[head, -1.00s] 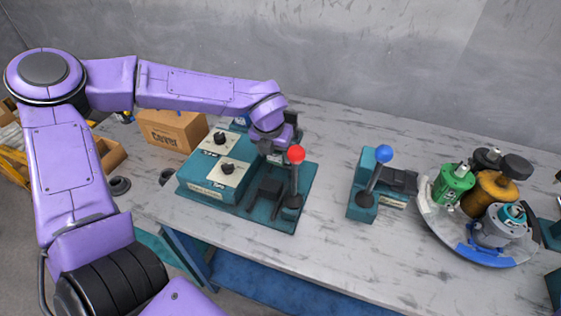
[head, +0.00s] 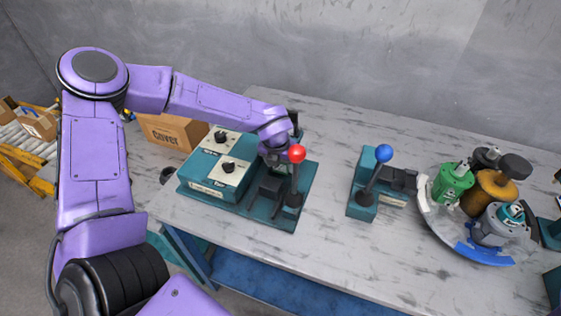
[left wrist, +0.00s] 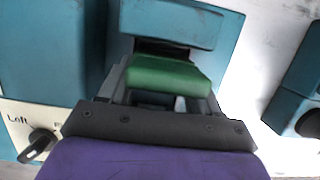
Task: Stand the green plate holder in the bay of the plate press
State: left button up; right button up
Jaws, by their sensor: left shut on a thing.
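I cannot tell for sure whether this machine is the plate press. In the left wrist view, the gripper (left wrist: 165,88) is shut on the green plate holder (left wrist: 165,74), which lies between its fingers. Just beyond the holder is a teal block (left wrist: 175,22) with a dark gap below it. I cannot tell whether the holder touches the block. In the head view the gripper and lever hide the holder. My right gripper is out of view.
A second teal unit with a blue-ball lever (head: 384,153) stands to the right. Further right, a curved tray (head: 482,256) carries several motor parts. A cardboard box (head: 172,132) stands at the back left. The table between the two machines is clear.

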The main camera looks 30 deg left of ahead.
pick_arm(q)
jog(key=shift+f, duration=0.2)
jog(key=o, duration=1.2)
jog(key=shift+r, duration=0.1)
jog(key=v, duration=1.3)
jog(key=shift+w+r, duration=0.1)
jog(key=shift+r+p, duration=0.1)
jog(key=shift+p, duration=0.2)
